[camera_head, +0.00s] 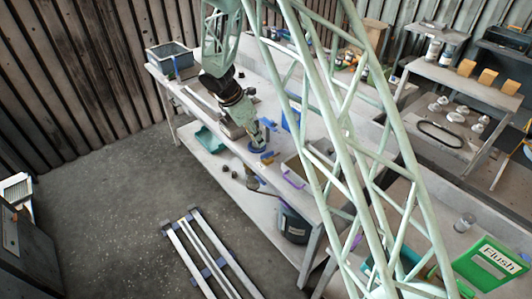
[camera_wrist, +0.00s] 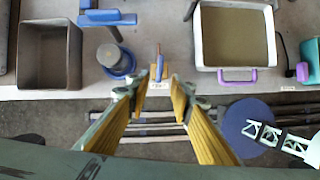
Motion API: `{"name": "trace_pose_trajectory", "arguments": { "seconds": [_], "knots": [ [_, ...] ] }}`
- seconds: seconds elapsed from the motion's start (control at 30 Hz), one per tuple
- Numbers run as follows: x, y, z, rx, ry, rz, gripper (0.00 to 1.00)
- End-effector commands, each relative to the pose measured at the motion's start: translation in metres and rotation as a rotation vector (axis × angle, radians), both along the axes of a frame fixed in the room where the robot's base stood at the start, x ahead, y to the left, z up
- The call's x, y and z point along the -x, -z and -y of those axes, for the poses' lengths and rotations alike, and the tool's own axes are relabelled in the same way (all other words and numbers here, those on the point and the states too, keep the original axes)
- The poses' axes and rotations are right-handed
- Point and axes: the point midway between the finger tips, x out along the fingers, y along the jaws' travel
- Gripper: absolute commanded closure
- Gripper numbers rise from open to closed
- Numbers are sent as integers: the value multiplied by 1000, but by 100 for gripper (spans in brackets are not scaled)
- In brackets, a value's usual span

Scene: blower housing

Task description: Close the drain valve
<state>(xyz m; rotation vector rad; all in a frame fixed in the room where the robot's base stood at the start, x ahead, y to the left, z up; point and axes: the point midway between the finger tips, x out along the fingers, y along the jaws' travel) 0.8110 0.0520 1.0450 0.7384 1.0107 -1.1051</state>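A small brass-coloured valve with a blue lever (camera_wrist: 159,67) sits at the table's front edge in the wrist view; I take it to be the drain valve. Its lever points roughly straight away from me, in line with the gap between my fingers. My gripper (camera_wrist: 159,90) is open, with yellow pads on both fingers and nothing between them. The valve appears just beyond the fingertips, apart from them. In the head view my gripper (camera_head: 256,138) is low over the front edge of the long table (camera_head: 205,104); the valve is hard to make out there.
Left of the valve are a grey cylinder on a blue round base (camera_wrist: 112,58) and an open grey-brown bin (camera_wrist: 50,52). Right is a white-rimmed tray with a purple handle (camera_wrist: 237,75). A dark blue round object (camera_wrist: 250,122) lies lower right. Rails (camera_head: 205,255) lie on the floor.

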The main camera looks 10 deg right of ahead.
Motion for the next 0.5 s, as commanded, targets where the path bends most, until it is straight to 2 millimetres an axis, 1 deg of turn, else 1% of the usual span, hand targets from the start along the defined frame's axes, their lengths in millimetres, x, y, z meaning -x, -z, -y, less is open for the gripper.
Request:
{"name": "trace_pose_trajectory", "arguments": {
  "seconds": [0.1,0.5],
  "knots": [
    [-1,14,6,2,0,-2,79],
    [-7,56,23,0,-1,-1,79]
  ]
}}
